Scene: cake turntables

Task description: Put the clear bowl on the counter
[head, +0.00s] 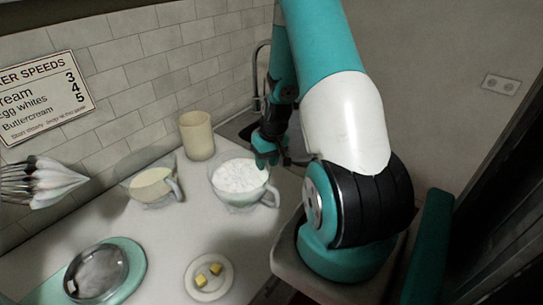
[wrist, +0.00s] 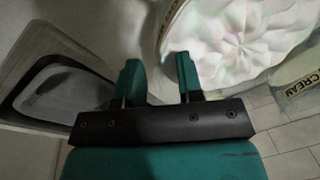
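In the head view, a clear bowl (head: 239,184) with a handle on its right holds fluffy white contents and stands on the counter (head: 226,236). A clear, dark-looking round bowl (head: 98,273) sits on a teal round base at the lower left. I cannot tell which one the task means. My gripper (head: 267,152) is just behind the white-filled bowl. In the wrist view, my gripper (wrist: 158,78) is open, its fingers apart with nothing visibly held. The white-filled bowl (wrist: 232,40) shows beyond the right finger; contact with its rim cannot be told.
A clear jug (head: 153,186) with pale cream contents and a beige canister (head: 197,135) stand near the wall. A small plate (head: 209,278) holds yellow cubes. A whisk (head: 40,182) hangs at the left. A sink (wrist: 62,88) lies left of my gripper in the wrist view.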

